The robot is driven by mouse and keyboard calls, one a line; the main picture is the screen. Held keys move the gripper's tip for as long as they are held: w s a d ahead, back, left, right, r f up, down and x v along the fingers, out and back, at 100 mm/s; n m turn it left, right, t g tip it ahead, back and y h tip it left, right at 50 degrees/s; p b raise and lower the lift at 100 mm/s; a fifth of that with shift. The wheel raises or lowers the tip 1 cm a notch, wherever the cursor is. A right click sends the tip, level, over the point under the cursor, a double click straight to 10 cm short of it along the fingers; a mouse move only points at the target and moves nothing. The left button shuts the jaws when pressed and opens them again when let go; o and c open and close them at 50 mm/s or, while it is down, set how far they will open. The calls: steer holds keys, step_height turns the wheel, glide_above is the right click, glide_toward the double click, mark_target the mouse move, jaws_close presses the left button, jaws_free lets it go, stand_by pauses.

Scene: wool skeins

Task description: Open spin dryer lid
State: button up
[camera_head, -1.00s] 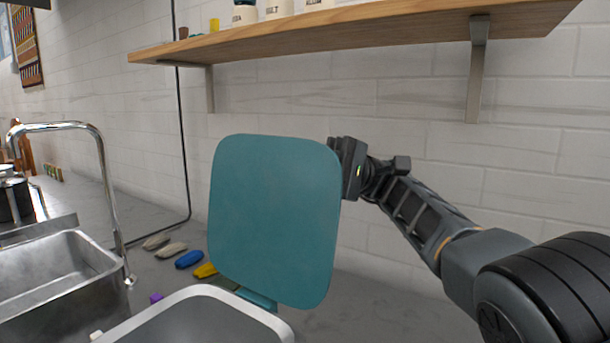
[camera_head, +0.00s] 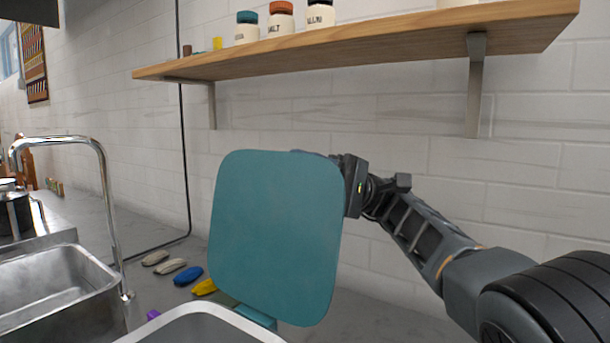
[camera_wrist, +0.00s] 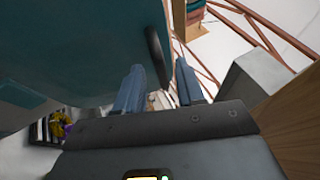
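The teal spin dryer lid (camera_head: 275,235) stands open, nearly upright, above the grey-rimmed dryer tub (camera_head: 205,312) in the head view. My gripper is at the lid's upper right edge, reaching behind it, so its fingertips are mostly hidden there. In the wrist view the lid (camera_wrist: 70,45) fills the upper left, with a dark oval piece at its edge. My gripper (camera_wrist: 160,88) shows two blue-grey fingers spread apart with a gap between them. The lid is beside the left finger; I cannot tell whether they touch.
A wooden shelf (camera_head: 370,47) with jars hangs on the wall above. A steel sink (camera_head: 60,290) and tall faucet (camera_head: 105,200) stand at the left. Several coloured skeins (camera_head: 187,275) lie on the counter behind the dryer.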

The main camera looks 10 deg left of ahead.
steer(key=shift+r, duration=0.15)
steer(key=shift+r, duration=0.35)
step_height(320, 180, up, 3)
steer(key=shift+f, duration=0.1)
steer(key=o, duration=0.7)
steer(key=d+r, duration=0.1)
steer(key=d+r+p, duration=0.1)
steer(key=d, duration=0.1)
steer(key=shift+s+r, duration=0.15)
steer(key=shift+r, duration=0.05)
steer(key=d+r, duration=0.1)
steer(key=d, duration=0.1)
steer(key=s+d+r, duration=0.1)
steer(key=d, duration=0.1)
steer(key=d+r, duration=0.2)
steer(key=shift+s+d, duration=0.25)
steer(key=c, duration=0.7)
steer(key=shift+s+d+r, duration=0.15)
steer(key=shift+d+r, duration=0.1)
steer(key=shift+d, duration=0.3)
steer(key=shift+s+d+r, duration=0.1)
steer(key=shift+d+r, duration=0.1)
steer(key=shift+d, duration=0.35)
